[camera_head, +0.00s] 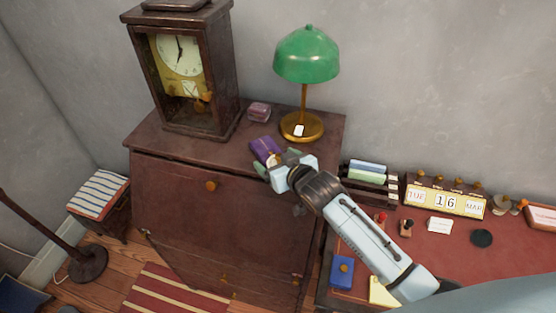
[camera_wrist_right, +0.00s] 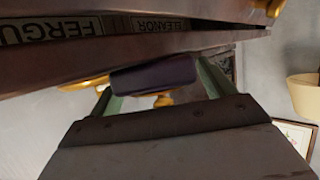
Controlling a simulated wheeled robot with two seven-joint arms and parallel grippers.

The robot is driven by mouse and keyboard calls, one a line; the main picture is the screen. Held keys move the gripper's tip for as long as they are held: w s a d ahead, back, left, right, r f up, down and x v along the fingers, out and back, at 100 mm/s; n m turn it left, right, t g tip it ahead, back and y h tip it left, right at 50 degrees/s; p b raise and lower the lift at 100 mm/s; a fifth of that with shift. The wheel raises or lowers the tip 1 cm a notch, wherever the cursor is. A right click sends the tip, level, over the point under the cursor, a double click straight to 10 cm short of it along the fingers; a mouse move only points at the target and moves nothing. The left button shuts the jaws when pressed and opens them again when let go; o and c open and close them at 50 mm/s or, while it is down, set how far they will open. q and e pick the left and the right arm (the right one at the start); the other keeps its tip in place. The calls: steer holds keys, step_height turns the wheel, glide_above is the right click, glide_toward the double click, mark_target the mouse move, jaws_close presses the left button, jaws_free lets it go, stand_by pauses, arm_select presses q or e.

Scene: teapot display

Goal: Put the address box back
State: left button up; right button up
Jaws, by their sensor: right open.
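A small purple box (camera_head: 265,150) lies on top of the brown cabinet (camera_head: 140,138), in front of the lamp. No label on it can be read, so I cannot confirm it is the address box. My right gripper (camera_head: 277,161) is open at the box's near side, over the cabinet's front edge. In the right wrist view, a dark purple block (camera_wrist_right: 153,75) shows between the open fingers (camera_wrist_right: 158,88), with gaps on both sides. The fingers partly hide the box in the head view. My left gripper is not in view.
A green lamp (camera_head: 306,55) stands behind the box, with a small pink box (camera_head: 259,111) to its left. A wooden clock (camera_head: 179,70) stands further left. The red-topped desk (camera_head: 460,256) holds a letter rack (camera_head: 369,183) and a calendar (camera_head: 446,200).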

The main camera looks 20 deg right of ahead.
steer(key=shift+r, duration=0.15)
steer(key=v, duration=1.2)
steer(key=shift+r, duration=0.1)
